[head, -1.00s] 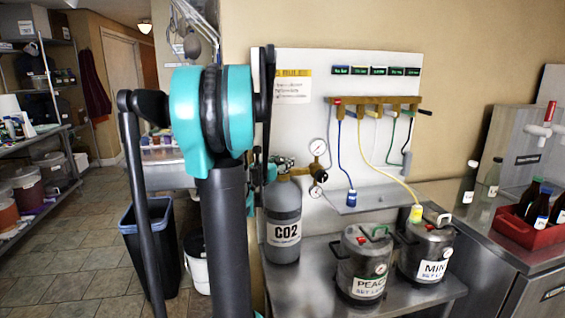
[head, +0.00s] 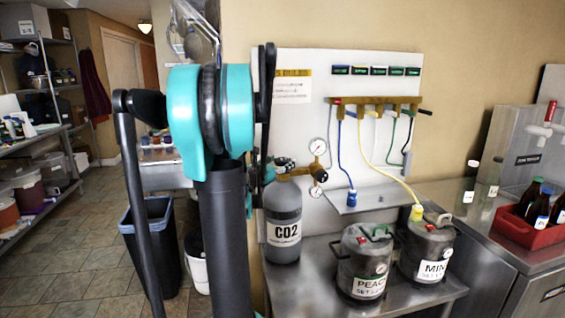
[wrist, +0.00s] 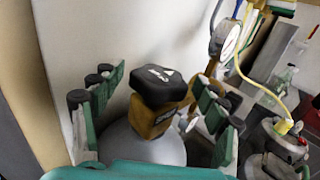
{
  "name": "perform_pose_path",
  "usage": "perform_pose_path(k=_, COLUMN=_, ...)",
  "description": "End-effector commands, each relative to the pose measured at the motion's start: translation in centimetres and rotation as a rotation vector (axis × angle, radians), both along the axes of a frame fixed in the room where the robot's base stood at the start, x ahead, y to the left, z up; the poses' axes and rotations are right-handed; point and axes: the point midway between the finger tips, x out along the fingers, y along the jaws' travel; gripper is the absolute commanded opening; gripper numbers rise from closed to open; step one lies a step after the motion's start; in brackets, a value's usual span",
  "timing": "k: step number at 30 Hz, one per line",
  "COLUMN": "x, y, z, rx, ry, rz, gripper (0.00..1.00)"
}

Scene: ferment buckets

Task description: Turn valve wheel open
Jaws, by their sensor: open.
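The valve wheel is a black knob (wrist: 160,84) on a brass valve body (wrist: 152,120), on top of the grey CO2 cylinder (head: 283,226). In the head view the valve top (head: 284,165) is partly hidden behind my arm. My gripper (wrist: 158,95) shows in the wrist view with its green and black fingers spread wide, one on each side of the knob. A gap shows between each finger and the knob, so it appears open and empty around it. In the head view my arm hides the gripper mostly.
A pressure gauge (wrist: 229,40) and regulator sit right beside the valve. The white back panel (head: 290,120) stands close behind. A red crate of bottles (head: 526,226) is further right.

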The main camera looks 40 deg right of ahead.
Motion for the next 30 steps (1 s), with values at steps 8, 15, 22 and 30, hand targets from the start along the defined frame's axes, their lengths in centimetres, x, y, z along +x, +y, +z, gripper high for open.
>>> perform_pose_path(k=8, x=-1.5, y=5.5, z=0.0, rx=0.0, ry=0.0, rz=0.004, gripper=0.73)
perform_pose_path(k=15, x=-2.6, y=9.1, z=0.0, rx=0.0, ry=0.0, rz=0.004, gripper=0.73)
perform_pose_path(k=22, x=-3.1, y=10.2, z=0.0, rx=0.0, ry=0.0, rz=0.002, gripper=0.73)
perform_pose_path(k=30, x=-3.1, y=10.2, z=0.0, rx=0.0, ry=0.0, rz=0.001, gripper=0.73)
